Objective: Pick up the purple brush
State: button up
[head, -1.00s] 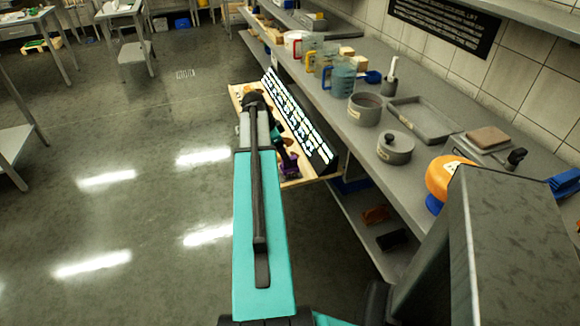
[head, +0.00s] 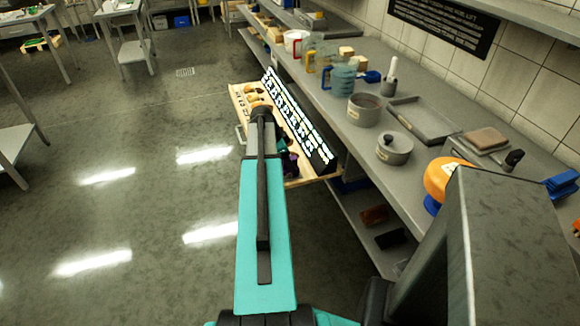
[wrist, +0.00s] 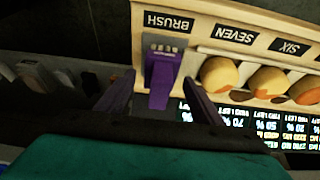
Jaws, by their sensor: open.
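The purple brush (wrist: 160,80) stands in a slot at the end of the rack, beside the label BRUSH, in the wrist view. Its pale bristle end is toward the label. My gripper (wrist: 158,82) is open, with one dark purple finger on each side of the brush. Whether the fingers touch it cannot be told. In the head view my arm covers part of the rack (head: 322,178), and a small purple patch shows near the rack's close end; I cannot tell whether it is brush or finger.
A lit display panel (head: 300,124) runs along the rack. The grey workbench (head: 425,172) beside it holds pots, a tray and jugs.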

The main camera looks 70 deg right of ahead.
jog(key=shift+c, duration=0.2)
jog(key=c, duration=1.2)
jog(key=shift+o, duration=0.2)
jog(key=shift+r, duration=0.15)
jog(key=shift+r+b, duration=0.55)
jog(key=shift+r, duration=0.9)
jog(key=w+a+r+b, duration=0.1)
jog(key=w+a, duration=0.2)
jog(key=a, duration=0.4)
jog(key=w+a+b, duration=0.1)
jog(key=w+a, duration=0.3)
jog(key=a, duration=0.3)
jog(key=shift+w+a+r+b, duration=0.15)
jog(key=shift+r+b, duration=0.2)
jog(key=shift+r, duration=0.05)
